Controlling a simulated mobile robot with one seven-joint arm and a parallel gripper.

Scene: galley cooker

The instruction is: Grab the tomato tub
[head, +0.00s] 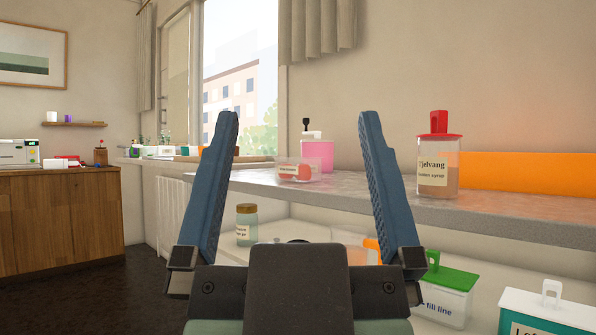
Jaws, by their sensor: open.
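The tomato tub (299,171) is a low clear container with red contents and a pale label too small to read surely. It sits on the grey counter (400,198), near its front edge. My gripper (299,120) is open, with its two blue fingers spread wide and nothing held between them. In the picture the tub shows in the gap between the fingers, apparently beyond them, and neither finger visibly touches it.
A red-lidded jar labelled Tjelvang (438,168) stands to the right, before an orange panel (525,173). Below the counter are a glass jar (246,226) and a green-lidded box (446,283).

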